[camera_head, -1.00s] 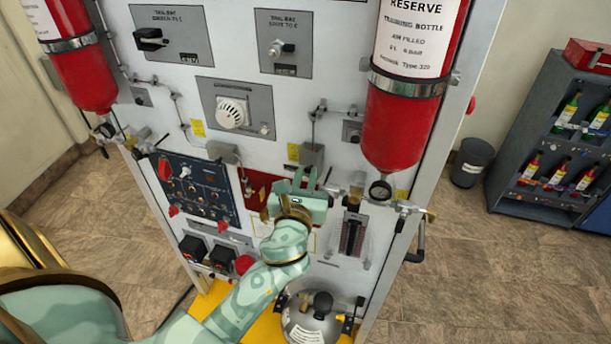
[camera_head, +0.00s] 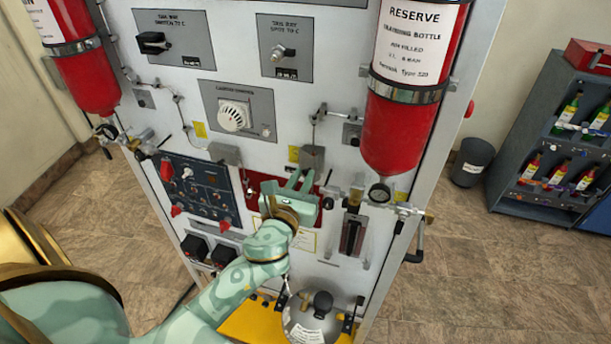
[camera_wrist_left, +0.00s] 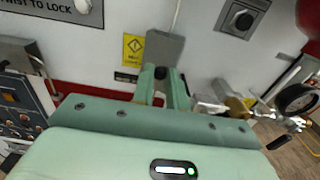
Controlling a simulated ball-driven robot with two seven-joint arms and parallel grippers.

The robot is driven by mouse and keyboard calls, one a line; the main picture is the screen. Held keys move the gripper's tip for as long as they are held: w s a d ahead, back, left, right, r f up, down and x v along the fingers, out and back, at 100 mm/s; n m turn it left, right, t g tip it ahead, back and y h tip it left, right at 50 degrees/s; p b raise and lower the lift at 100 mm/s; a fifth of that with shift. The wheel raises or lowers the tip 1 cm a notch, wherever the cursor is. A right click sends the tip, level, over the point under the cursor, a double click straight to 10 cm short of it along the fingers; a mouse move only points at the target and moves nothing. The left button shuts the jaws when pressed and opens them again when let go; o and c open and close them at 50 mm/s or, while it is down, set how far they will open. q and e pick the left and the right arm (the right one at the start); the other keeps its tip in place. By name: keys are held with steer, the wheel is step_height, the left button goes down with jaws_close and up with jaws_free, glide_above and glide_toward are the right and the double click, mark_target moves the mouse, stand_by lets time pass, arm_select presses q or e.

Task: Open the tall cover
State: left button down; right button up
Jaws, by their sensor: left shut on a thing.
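The tall cover looks to be the grey box-like flap (camera_head: 311,157) on the white panel, above a red plate. It shows in the left wrist view as a grey block (camera_wrist_left: 164,48) just beyond my fingertips. My left gripper (camera_head: 300,178) is at its lower edge, fingers pointing up at the panel. In the left wrist view my left gripper (camera_wrist_left: 162,75) is shut with a small dark piece between its fingertips, at the cover's bottom. The fingers hide the exact contact, and I cannot tell how far the cover is raised. My right gripper is out of view.
A red bottle (camera_head: 402,130) hangs right of the cover, with a gauge and valves (camera_head: 380,192) below it. A second grey box (camera_head: 225,153) and a blue switch panel (camera_head: 197,188) are to the left. A round silver vessel (camera_head: 312,322) stands below.

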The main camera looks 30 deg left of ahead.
arm_select(q)
steer(key=h, duration=0.1)
steer(key=a+m+h, duration=0.1)
steer(key=shift+s+a+m+t+h+p, duration=0.15)
steer(key=shift+s+m+t+h+p, duration=0.15)
steer(key=shift+h+p, duration=0.1)
steer(key=shift+a+m+h, duration=0.3)
steer(key=shift+m+h, duration=0.2)
steer(key=shift+h, duration=0.3)
steer(key=shift+s+a+f+m+h+b, duration=0.15)
steer(key=shift+a+m+h+b, duration=0.15)
steer(key=shift+m+h+b, duration=0.25)
steer(key=a+m+g+h+b, duration=0.1)
steer(key=m+g+h+b, duration=0.1)
steer(key=b, duration=0.5)
steer(key=a+m+g+h+b, duration=0.2)
steer(key=m+h+b, duration=0.1)
steer(key=h+b, duration=0.3)
steer(key=w+a+m+g+h+b, duration=0.1)
steer(key=a+m+g+h+b, duration=0.1)
steer(key=b, duration=0.6)
steer(key=shift+w+a+m+h, duration=0.1)
steer(key=shift+a+m+h, duration=0.05)
steer(key=shift+m+h, duration=0.9)
steer(key=c, duration=1.4)
jaws_free()
steer(key=shift+w, duration=0.1)
